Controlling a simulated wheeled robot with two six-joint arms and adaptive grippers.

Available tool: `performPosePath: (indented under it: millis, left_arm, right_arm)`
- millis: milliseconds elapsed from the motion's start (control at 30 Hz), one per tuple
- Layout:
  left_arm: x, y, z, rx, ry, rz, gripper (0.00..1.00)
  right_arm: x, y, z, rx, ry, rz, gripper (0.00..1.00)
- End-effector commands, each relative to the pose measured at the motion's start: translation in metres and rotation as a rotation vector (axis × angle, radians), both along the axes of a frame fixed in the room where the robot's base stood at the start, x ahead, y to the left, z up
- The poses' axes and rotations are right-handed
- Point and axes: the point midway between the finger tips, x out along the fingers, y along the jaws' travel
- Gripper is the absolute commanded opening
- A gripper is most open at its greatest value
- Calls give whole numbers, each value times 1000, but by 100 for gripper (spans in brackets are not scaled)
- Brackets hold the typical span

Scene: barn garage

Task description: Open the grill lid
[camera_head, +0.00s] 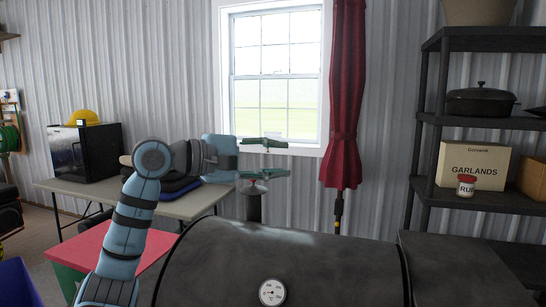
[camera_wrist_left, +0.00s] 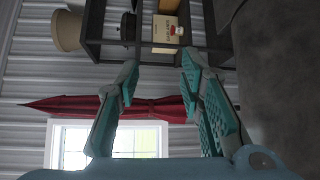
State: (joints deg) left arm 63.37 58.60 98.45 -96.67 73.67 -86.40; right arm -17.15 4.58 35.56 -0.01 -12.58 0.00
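The grill lid (camera_head: 330,262) is a dark, rounded metal barrel top at the bottom centre of the head view. It appears closed. A round white thermometer dial (camera_head: 272,292) is on its front. No handle shows. My left gripper (camera_head: 286,158) is above and behind the lid, near the grill's chimney (camera_head: 253,207), pointing right. Its two teal fingers are apart with nothing between them. The left wrist view shows the open fingers (camera_wrist_left: 160,72) and a dark surface, likely the grill (camera_wrist_left: 285,80), at the right. My right gripper is not in view.
A black shelf (camera_head: 480,196) with a box and pot stands at the right. A folding table (camera_head: 190,207) with a black microwave-like box (camera_head: 85,150) is at the left. A red-topped surface (camera_head: 110,247) lies beside the grill. A red umbrella (camera_head: 345,100) stands behind.

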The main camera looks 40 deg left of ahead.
Motion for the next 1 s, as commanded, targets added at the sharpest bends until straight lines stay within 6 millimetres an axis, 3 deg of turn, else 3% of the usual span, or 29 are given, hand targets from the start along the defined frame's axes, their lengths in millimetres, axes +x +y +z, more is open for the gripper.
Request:
performPosePath:
  millis: [33, 200, 533, 767, 1000]
  left_arm:
    - [0, 0, 0, 0, 0, 0, 28]
    - [0, 0, 0, 0, 0, 0, 1]
    - [0, 0, 0, 0, 0, 0, 0]
    - [0, 0, 0, 0, 0, 0, 35]
    - [0, 0, 0, 0, 0, 0, 35]
  right_arm:
    - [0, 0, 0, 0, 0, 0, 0]
    - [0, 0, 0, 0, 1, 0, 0]
    - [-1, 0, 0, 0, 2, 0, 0]
    - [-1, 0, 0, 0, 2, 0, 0]
    - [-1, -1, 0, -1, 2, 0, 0]
